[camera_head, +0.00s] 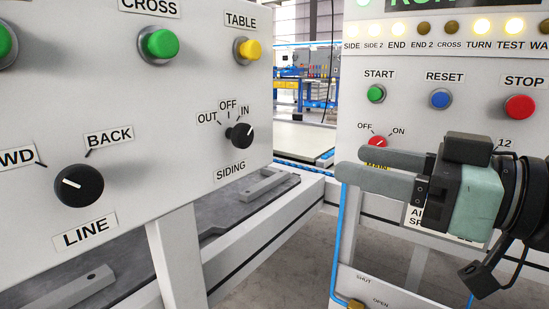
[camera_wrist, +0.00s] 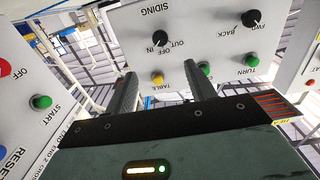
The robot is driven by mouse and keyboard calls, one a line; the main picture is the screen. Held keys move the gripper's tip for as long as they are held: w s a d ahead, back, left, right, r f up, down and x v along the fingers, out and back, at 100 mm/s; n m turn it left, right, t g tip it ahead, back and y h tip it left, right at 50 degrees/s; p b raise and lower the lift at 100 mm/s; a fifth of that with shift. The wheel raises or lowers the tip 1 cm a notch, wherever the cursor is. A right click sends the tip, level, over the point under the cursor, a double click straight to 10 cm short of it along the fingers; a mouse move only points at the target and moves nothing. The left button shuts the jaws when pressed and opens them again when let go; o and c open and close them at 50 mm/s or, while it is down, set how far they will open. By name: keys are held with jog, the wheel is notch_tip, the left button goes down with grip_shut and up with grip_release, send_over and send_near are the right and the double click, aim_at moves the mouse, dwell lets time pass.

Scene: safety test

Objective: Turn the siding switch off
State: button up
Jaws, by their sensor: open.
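The siding switch (camera_head: 241,134) is a small black rotary knob on the white panel (camera_head: 130,180) at the left in the head view. OUT, OFF and IN are marked above it from left to right. Its white line points up and right, towards IN. The knob also shows upside down in the wrist view (camera_wrist: 160,38), beyond the fingers. My gripper (camera_head: 350,163) is open and empty, to the right of the switch and apart from it, its fingers pointing left. Both fingers also show in the wrist view (camera_wrist: 160,73).
A yellow TABLE button (camera_head: 248,49), a green CROSS button (camera_head: 159,44) and the black LINE knob (camera_head: 78,185) share the switch's panel. Behind my gripper, a second panel carries START (camera_head: 376,93), RESET (camera_head: 440,98), STOP (camera_head: 520,106) and a red MAIN knob (camera_head: 381,146). A gap separates the panels.

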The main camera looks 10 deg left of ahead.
aim_at(247, 138)
jog(key=p+x, duration=1)
jog(key=x, duration=0.7)
jog(key=shift+w+a+r+p, duration=0.1)
jog(key=shift+a+p, duration=0.05)
jog(key=shift+p, duration=0.25)
jog(key=c, duration=1)
